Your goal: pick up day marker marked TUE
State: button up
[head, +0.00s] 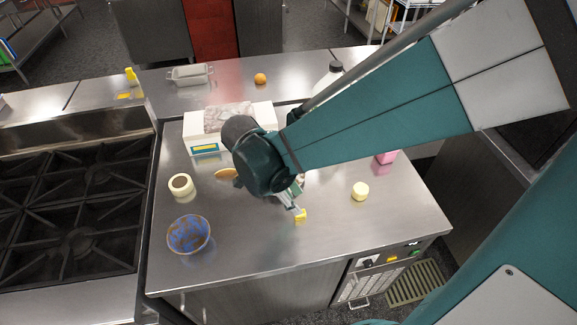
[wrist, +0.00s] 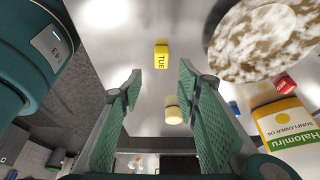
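The day marker marked TUE is a small yellow block (wrist: 161,56) in the wrist view, with dark letters on its face. It lies on the steel counter beyond my fingertips, roughly between their lines. In the head view, a small yellow block (head: 301,215) sits near the front of the counter, right by my fingertip; it appears to be this marker. My gripper (wrist: 160,85) is open, its two green pads wide apart with nothing between them. In the head view my gripper (head: 294,200) is partly hidden behind my wrist.
A pale yellow round item (head: 360,190) stands right of the marker. A blue patterned bowl (head: 188,234) and a tape-like roll (head: 181,185) stand left. A white box (head: 200,128) is behind. A sunflower oil pack (wrist: 288,125) shows at right. The counter's front is mostly clear.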

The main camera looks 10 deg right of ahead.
jog(key=shift+f, duration=0.1)
jog(key=shift+x, duration=1.2)
jog(key=shift+d, duration=0.1)
jog(key=shift+b+x, duration=0.6)
jog(key=shift+x, duration=2)
jog(key=shift+w, duration=0.1)
jog(key=c, duration=0.9)
